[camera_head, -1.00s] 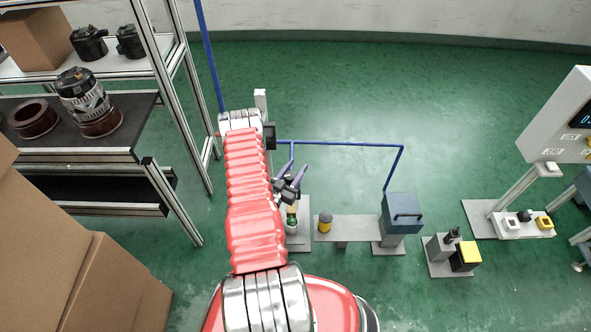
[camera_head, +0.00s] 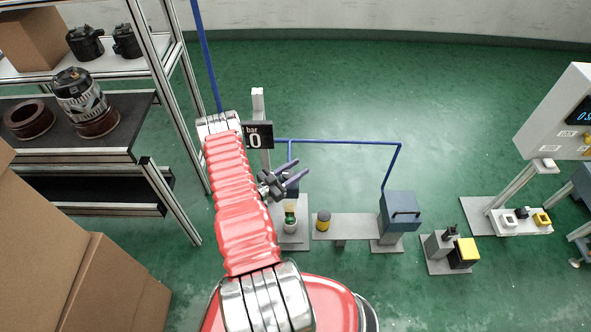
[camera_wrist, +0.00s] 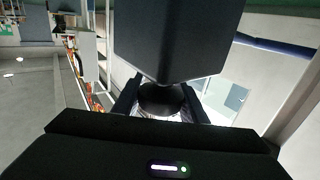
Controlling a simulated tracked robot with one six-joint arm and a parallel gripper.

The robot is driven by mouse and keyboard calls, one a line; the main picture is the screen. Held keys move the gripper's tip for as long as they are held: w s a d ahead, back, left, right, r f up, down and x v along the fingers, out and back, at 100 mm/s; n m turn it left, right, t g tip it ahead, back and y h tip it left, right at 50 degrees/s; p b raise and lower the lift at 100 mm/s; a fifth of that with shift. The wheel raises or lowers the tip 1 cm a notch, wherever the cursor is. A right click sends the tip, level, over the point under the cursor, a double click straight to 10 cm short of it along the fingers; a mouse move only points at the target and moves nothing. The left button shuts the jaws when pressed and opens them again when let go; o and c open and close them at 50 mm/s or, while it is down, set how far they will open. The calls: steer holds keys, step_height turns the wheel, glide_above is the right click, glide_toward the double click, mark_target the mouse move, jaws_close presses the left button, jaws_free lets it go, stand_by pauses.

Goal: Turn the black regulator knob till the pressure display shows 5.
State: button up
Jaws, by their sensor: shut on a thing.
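The pressure display (camera_head: 258,136) is a black panel on a post in the head view. "bar" and a "0" show on it. My arm covers its left side, so I cannot tell the full reading. In the wrist view the black regulator knob (camera_wrist: 162,99) sits under a large dark box (camera_wrist: 178,38). My gripper (camera_wrist: 162,104) is shut on the knob, with one dark finger on each side of it.
Shelving (camera_head: 150,150) with alternator parts stands on the left, and cardboard boxes (camera_head: 120,280) are at lower left. A blue pipe (camera_head: 340,143) runs right to a blue-grey box (camera_head: 398,212). Green floor behind is clear.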

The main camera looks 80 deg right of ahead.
steer(key=shift+s+a, duration=0.1)
steer(key=shift+s, duration=0.05)
steer(key=o, duration=1.1)
steer(key=shift+c, duration=0.2)
steer(key=shift+w+a, duration=0.45)
steer(key=shift+w, duration=0.15)
steer(key=v, duration=1.2)
steer(key=shift+w, duration=0.15)
steer(key=shift+a, duration=0.1)
